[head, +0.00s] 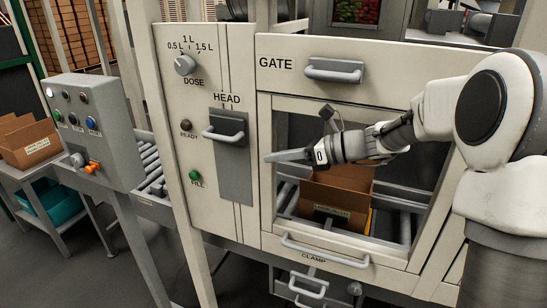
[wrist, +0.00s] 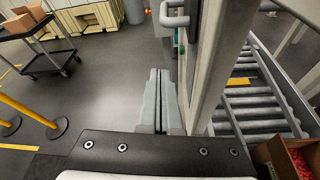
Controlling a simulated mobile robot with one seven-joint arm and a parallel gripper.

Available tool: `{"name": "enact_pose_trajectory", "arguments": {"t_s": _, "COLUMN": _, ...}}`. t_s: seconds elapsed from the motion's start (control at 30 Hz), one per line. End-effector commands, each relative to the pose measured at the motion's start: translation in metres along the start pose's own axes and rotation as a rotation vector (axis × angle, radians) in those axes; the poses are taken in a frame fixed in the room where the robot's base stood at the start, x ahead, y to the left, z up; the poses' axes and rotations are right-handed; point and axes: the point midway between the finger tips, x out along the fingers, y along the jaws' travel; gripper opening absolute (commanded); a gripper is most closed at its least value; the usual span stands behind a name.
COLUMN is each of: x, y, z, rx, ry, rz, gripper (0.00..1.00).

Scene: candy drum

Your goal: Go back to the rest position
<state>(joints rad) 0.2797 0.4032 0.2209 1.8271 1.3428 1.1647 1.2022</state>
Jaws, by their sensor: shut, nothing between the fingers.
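My gripper (head: 270,157) shows in the head view in front of the machine, pointing left, by the left edge of the gate opening. Its fingers lie together and hold nothing. In the wrist view the shut fingers (wrist: 158,78) point away from the camera, beside the machine's upright. My arm reaches in from the right. The gate handle (head: 334,71), the head handle (head: 226,134) and the clamp handle (head: 326,250) are all apart from the fingers in the head view; the head handle is the closest.
A cardboard box (head: 337,192) stands behind the gate opening; the wrist view shows red candies (wrist: 303,160) in it. Rollers (wrist: 255,105) run beside it. A control box (head: 92,128) stands left.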

Motion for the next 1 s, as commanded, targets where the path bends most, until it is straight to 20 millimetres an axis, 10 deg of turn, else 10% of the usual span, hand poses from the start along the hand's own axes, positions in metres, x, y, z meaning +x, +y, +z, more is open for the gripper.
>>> {"name": "enact_pose_trajectory", "arguments": {"t_s": 0.23, "x": -0.002, "y": 0.013, "z": -0.001, "rx": -0.07, "ry": 0.044, "rz": 0.004, "gripper": 0.0}}
{"name": "enact_pose_trajectory", "arguments": {"t_s": 0.47, "x": -0.025, "y": 0.073, "z": -0.019, "rx": -0.466, "ry": 0.288, "rz": 0.042, "gripper": 0.0}}
{"name": "enact_pose_trajectory", "arguments": {"t_s": 1.0, "x": -0.139, "y": 0.182, "z": -0.089, "rx": -1.513, "ry": 0.916, "rz": 0.317, "gripper": 0.0}}
